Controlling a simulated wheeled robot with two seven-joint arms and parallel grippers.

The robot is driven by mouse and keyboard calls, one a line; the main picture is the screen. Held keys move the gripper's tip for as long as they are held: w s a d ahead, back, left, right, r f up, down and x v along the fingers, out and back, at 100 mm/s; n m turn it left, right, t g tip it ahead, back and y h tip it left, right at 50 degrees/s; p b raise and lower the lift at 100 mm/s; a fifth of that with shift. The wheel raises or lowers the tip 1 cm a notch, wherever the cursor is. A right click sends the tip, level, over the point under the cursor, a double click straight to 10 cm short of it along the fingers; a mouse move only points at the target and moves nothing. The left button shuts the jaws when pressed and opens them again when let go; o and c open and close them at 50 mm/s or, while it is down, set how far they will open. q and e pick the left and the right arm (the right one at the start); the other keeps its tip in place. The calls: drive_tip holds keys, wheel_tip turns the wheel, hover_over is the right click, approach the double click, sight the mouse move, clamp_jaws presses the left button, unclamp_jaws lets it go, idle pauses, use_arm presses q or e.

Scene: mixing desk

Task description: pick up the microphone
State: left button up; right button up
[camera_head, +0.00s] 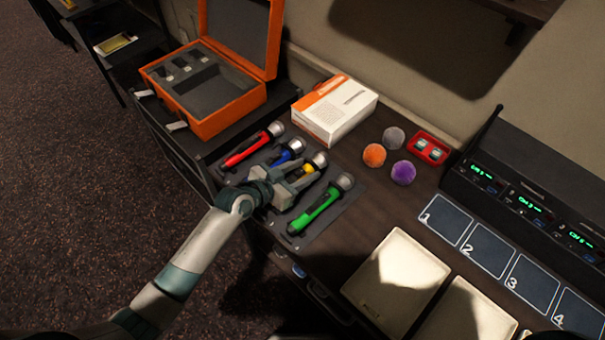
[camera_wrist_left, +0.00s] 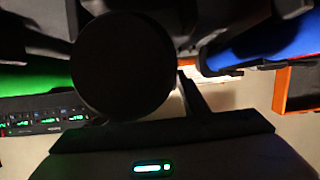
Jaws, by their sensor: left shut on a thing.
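Several microphones with silver heads lie side by side on a dark mat (camera_head: 340,215): a red one (camera_head: 247,148), a blue one (camera_head: 288,152), a yellow one (camera_head: 310,166) and a green one (camera_head: 316,210). My left gripper (camera_head: 299,179) is shut on the yellow microphone, between the blue and green ones, and hides much of its body. In the left wrist view a dark round end (camera_wrist_left: 124,65) fills the middle, with green (camera_wrist_left: 35,77) at the left and blue (camera_wrist_left: 270,40) at the right. I cannot tell whether the yellow microphone is clear of the mat. My right gripper is not in view.
An open orange case (camera_head: 215,115) stands behind the mat. A white and orange box (camera_head: 338,112), orange (camera_head: 374,155), grey (camera_head: 394,138) and purple (camera_head: 403,172) foam balls and a red tray (camera_head: 441,147) lie to the right. Numbered squares (camera_head: 446,218) and receivers (camera_head: 530,205) are farther right.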

use_arm(q)
wheel_tip(320, 180, up, 3)
drive_tip(key=shift+f+b, duration=0.2)
drive_tip(key=shift+b, duration=0.15)
drive_tip(key=s+d+r, duration=0.1)
drive_tip(key=s+r, duration=0.1)
drive_tip(key=s, duration=0.1)
drive_tip(key=s+d+r+b, duration=0.1)
drive_tip(key=s+r, duration=0.1)
drive_tip(key=s, duration=0.1)
drive_tip(key=s+d+r, duration=0.1)
drive_tip(key=s+r, duration=0.1)
drive_tip(key=s, duration=0.2)
drive_tip(key=shift+r+b, duration=0.1)
drive_tip(key=shift+b, duration=0.25)
drive_tip(key=shift+s+d+r, duration=0.25)
drive_tip(key=shift+s+r, duration=0.2)
drive_tip(key=shift+s, duration=0.15)
drive_tip(key=shift+w+a, duration=0.1)
drive_tip(key=w+a+r+n+t+y+b, duration=0.1)
drive_tip(key=a+n+y, duration=0.3)
drive_tip(key=a, duration=0.8)
drive_tip(key=w+a+r+n+t+y+b, duration=0.2)
drive_tip(key=a+n+y, duration=0.3)
drive_tip(key=a, duration=0.7)
drive_tip(key=shift+w+r+t, duration=0.15)
drive_tip(key=shift+r+t, duration=0.45)
drive_tip(key=shift+r, duration=0.15)
